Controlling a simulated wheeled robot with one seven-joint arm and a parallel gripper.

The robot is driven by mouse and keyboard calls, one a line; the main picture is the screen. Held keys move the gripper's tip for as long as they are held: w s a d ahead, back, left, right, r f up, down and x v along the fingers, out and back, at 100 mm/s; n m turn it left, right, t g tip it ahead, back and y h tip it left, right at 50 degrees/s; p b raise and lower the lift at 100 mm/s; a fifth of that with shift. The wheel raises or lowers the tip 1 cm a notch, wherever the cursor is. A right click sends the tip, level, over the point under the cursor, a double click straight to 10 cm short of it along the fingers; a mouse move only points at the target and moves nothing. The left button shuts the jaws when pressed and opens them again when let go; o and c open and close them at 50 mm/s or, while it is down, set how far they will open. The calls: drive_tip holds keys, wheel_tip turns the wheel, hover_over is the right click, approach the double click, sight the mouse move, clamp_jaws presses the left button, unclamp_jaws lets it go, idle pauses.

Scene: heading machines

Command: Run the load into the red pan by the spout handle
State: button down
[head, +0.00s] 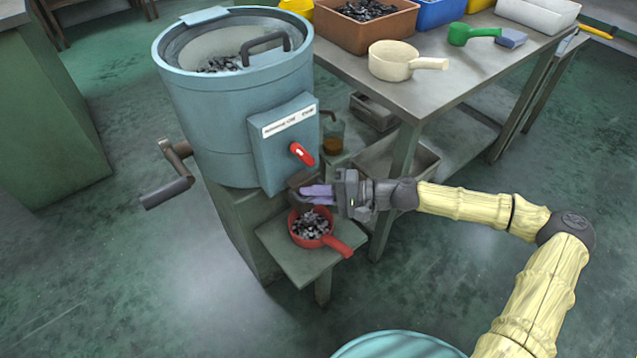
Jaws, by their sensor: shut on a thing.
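The blue-grey drum machine (207,130) stands at left centre, with dark metal pieces (220,65) inside its open top. A red lever (302,154) sits on its front box. Below it, the dark spout (299,201) sticks out above the red pan (330,240). The red pan rests on a small grey stand, its handle pointing to lower right, and holds a heap of dark and silver pieces (311,225). My gripper (317,191), with purple fingers, reaches in from the right and is shut at the spout. The fingers hide the spout handle between them.
A steel table (455,75) at upper right carries a brown bin (366,22) of dark pieces, a cream pan (397,62) and a green scoop (472,33). A crank (170,185) juts out left of the drum. The floor in front is clear.

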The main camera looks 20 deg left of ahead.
drive_tip(key=shift+s+d+f, duration=0.1)
drive_tip(key=shift+s+d, duration=0.05)
drive_tip(key=shift+s, duration=0.05)
drive_tip(key=c, duration=1.8)
unclamp_jaws()
drive_tip(key=shift+o, duration=0.2)
drive_tip(key=p+v, duration=0.4)
drive_tip(key=v, duration=1.3)
drive_tip(key=shift+d, duration=0.2)
